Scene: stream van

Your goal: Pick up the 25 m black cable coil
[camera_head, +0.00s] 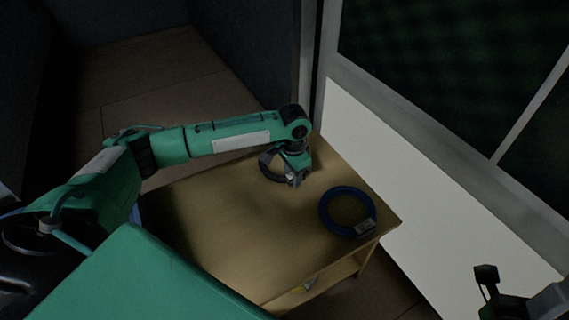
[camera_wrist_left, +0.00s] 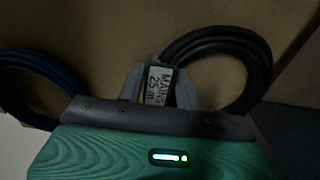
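The black cable coil (camera_wrist_left: 245,52) lies on the wooden table, with a white tag (camera_wrist_left: 158,84) reading "MAINS 25 m". In the head view the black coil (camera_head: 266,166) shows at the table's far edge, partly hidden by my left gripper (camera_head: 295,180). In the left wrist view the fingers of my left gripper (camera_wrist_left: 160,92) stand on either side of the tag, with a slim gap visible; the grip does not look closed. My right gripper (camera_head: 486,285) is at the lower right, away from the table; its fingers cannot be made out clearly.
A blue cable coil (camera_head: 324,208) with a pale tag lies on the table (camera_head: 225,235) to the right of the black one.

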